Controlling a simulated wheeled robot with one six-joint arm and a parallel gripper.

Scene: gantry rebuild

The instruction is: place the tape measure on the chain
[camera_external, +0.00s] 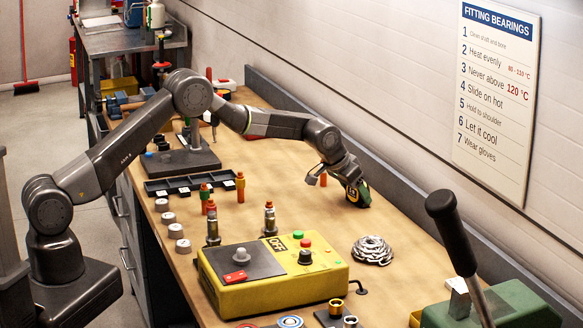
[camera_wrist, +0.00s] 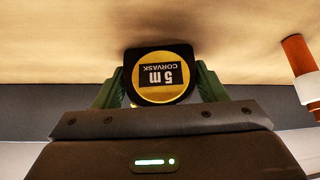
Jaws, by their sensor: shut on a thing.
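The tape measure (camera_wrist: 160,76) has a dark case and a yellow round face reading "5 m CORVASK" in the wrist view. My gripper (camera_wrist: 160,92) is shut on it, with one green finger at each side. In the external view, my gripper (camera_external: 352,186) holds the tape measure (camera_external: 360,196) over the far right part of the workbench. I cannot tell whether the tape touches the bench top. The chain (camera_external: 372,250) is a coiled silver pile on the bench, nearer the camera than the tape measure and apart from it.
A yellow control box (camera_external: 265,295) stands left of the chain. A black-handled lever (camera_external: 452,230) and a green machine (camera_external: 510,305) stand at the near right. An orange and white cylinder (camera_wrist: 303,68) is right of my gripper in the wrist view. Bench between tape measure and chain is clear.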

